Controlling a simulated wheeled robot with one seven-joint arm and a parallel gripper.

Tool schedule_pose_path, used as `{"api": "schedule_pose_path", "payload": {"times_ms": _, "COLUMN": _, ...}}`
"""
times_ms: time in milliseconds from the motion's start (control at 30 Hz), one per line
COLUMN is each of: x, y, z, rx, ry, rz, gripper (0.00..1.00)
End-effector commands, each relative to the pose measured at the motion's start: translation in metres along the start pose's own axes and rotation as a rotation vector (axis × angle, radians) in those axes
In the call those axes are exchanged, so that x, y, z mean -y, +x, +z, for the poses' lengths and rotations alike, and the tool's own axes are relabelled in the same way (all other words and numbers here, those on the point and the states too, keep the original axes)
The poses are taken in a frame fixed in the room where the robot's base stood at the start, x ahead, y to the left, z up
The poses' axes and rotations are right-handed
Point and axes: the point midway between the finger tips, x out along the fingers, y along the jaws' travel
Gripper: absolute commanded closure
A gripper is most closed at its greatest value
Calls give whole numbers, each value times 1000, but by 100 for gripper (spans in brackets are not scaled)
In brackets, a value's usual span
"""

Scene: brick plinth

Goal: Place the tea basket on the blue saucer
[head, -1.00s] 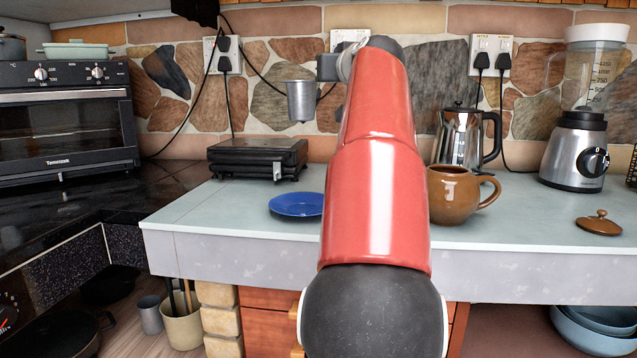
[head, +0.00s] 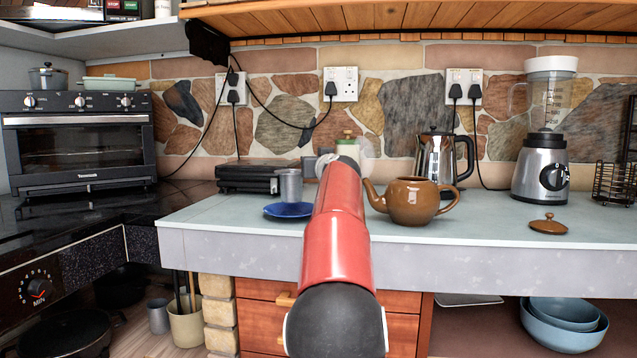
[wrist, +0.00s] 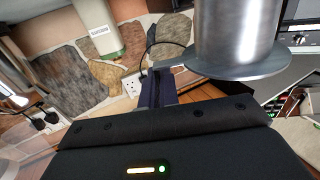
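The tea basket (head: 290,184) is a small grey metal cup, upright over the blue saucer (head: 275,212) on the pale counter. It also shows large at the upper right of the wrist view (wrist: 237,35), with its wide rim nearest the camera. My gripper (head: 311,164) is at the basket's upper right side in the head view, partly hidden behind my red arm. In the wrist view its dark fingers (wrist: 160,88) appear shut on a thin tab at the rim. The basket's base is very low over the saucer; I cannot tell whether they touch.
A brown teapot (head: 412,202) stands right of my arm, its lid (head: 548,226) lying farther right. A blender (head: 541,165) stands at right. The counter's front strip is clear.

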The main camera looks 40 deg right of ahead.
Motion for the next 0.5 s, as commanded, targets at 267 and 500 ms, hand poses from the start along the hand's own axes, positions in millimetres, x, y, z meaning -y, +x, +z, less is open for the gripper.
{"api": "schedule_pose_path", "payload": {"times_ms": 267, "x": -5, "y": 8, "z": 31, "rx": 0, "ry": 0, "rz": 3, "gripper": 100}}
{"api": "schedule_pose_path", "payload": {"times_ms": 500, "x": -5, "y": 8, "z": 32, "rx": 1, "ry": -1, "rz": 3, "gripper": 100}}
